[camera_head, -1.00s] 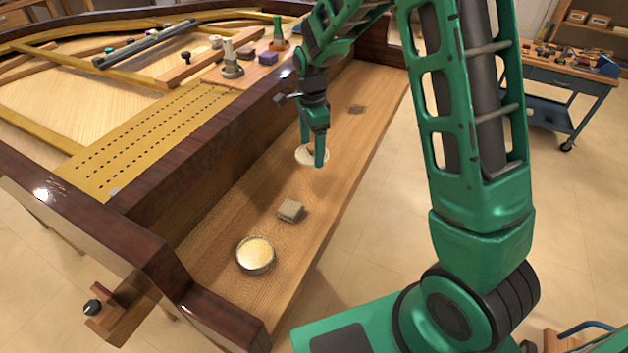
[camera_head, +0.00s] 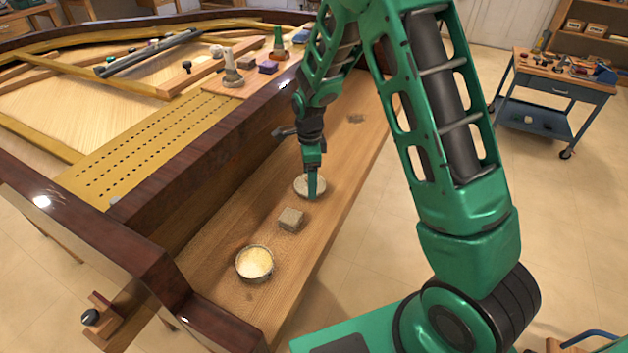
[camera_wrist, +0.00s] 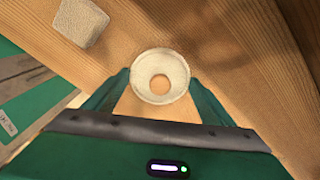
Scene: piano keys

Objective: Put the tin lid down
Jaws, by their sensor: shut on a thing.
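The tin lid (camera_head: 302,186) is a pale round disc in the head view, low over the bare wooden key bed (camera_head: 225,225). My gripper (camera_head: 312,194) points down and is shut on it. In the wrist view the lid (camera_wrist: 160,56) is a pale ring around a tan centre, between the two green fingers of my gripper (camera_wrist: 158,92). I cannot tell whether it touches the wood. An open round tin (camera_head: 255,263) with pale yellow contents stands on the key bed nearer the front.
A grey-beige block (camera_head: 291,219) lies between the lid and the tin; it also shows in the wrist view (camera_wrist: 80,21). A dark wooden piano wall (camera_head: 190,170) runs along the left. Wood beyond the lid is clear.

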